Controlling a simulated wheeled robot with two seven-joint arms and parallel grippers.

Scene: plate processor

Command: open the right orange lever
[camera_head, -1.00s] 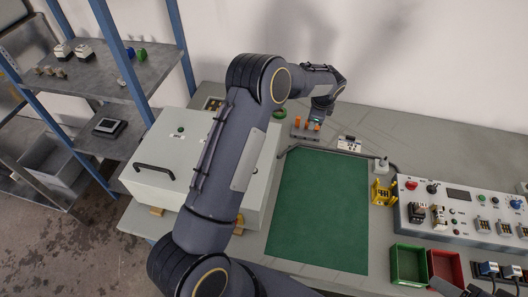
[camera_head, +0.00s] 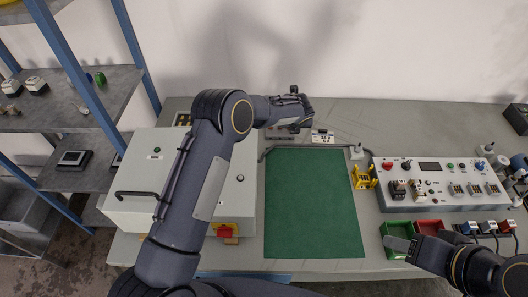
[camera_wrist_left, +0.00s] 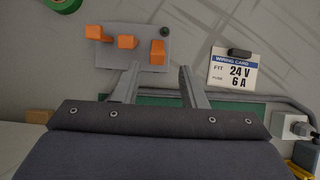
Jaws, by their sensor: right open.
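In the left wrist view, a grey lever block carries three orange levers on the table. The right orange lever (camera_wrist_left: 157,52) stands on the block's right side, with the middle lever (camera_wrist_left: 126,41) and left lever (camera_wrist_left: 97,32) beside it. My left gripper (camera_wrist_left: 158,78) is open and empty, its two fingers pointing at the block. The right lever lies ahead of the gap between the fingers; I see no contact. In the head view my left wrist mostly hides the block and the gripper. My right gripper (camera_head: 400,243) is open over the green bin's upper edge.
A wiring card (camera_wrist_left: 234,70) lies right of the block. A green mat (camera_head: 312,205) covers the middle of the table. A white cabinet (camera_head: 135,185) is at left, a control panel (camera_head: 440,180) at right. Green (camera_head: 393,252) and red (camera_head: 428,226) bins stand at the front right.

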